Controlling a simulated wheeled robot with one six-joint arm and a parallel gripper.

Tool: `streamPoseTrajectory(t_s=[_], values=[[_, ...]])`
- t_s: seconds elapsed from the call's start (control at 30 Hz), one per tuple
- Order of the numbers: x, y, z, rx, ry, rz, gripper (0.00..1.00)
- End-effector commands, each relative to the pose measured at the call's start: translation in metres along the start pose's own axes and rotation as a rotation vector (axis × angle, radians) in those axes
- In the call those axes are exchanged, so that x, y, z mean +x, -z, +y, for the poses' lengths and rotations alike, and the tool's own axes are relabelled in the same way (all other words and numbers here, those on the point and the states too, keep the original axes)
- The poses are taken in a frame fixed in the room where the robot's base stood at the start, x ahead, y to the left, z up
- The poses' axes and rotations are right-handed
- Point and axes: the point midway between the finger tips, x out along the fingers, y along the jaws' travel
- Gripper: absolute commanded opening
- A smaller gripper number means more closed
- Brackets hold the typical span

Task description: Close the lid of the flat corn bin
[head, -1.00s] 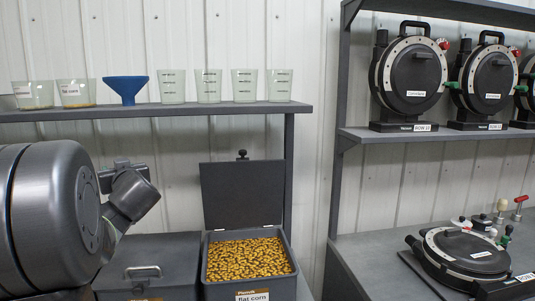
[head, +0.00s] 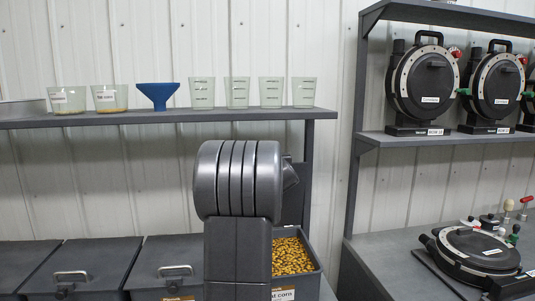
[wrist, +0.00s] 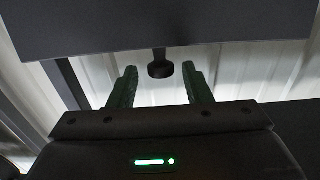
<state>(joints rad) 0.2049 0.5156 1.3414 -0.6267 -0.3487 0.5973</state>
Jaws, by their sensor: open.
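The flat corn bin (head: 313,285) stands open at lower centre in the head view, full of yellow corn (head: 290,256). My arm covers its left part and its raised lid there. In the wrist view the lid (wrist: 160,24) is a dark panel across the top, with a round black knob (wrist: 160,70) at its edge. My gripper (wrist: 163,88) is open, its two green fingers apart on either side of the knob in that view. I cannot tell whether they touch it. The gripper is mostly hidden behind my arm in the head view.
Closed bins with metal handles (head: 175,270) stand to the left. A shelf (head: 150,119) above holds several cups and a blue funnel (head: 157,95). At right, seed meters (head: 422,88) sit on a rack, and another meter (head: 480,255) lies on the bench.

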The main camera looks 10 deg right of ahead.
Motion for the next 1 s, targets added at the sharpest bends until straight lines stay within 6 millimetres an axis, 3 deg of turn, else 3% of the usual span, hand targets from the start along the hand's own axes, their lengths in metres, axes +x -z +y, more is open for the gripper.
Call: streamPoseTrajectory(t_s=[0.2, 0.53, 0.77, 1.0], values=[[0.017, 0.001, 0.0, 0.0, -0.001, 0.0, 0.45], [0.02, 0.0, 0.0, 0.0, -0.001, 0.0, 0.45], [0.019, 0.0, 0.0, 0.0, -0.001, 0.0, 0.0], [0.018, -0.001, 0.0, 0.0, -0.001, 0.003, 0.0]])
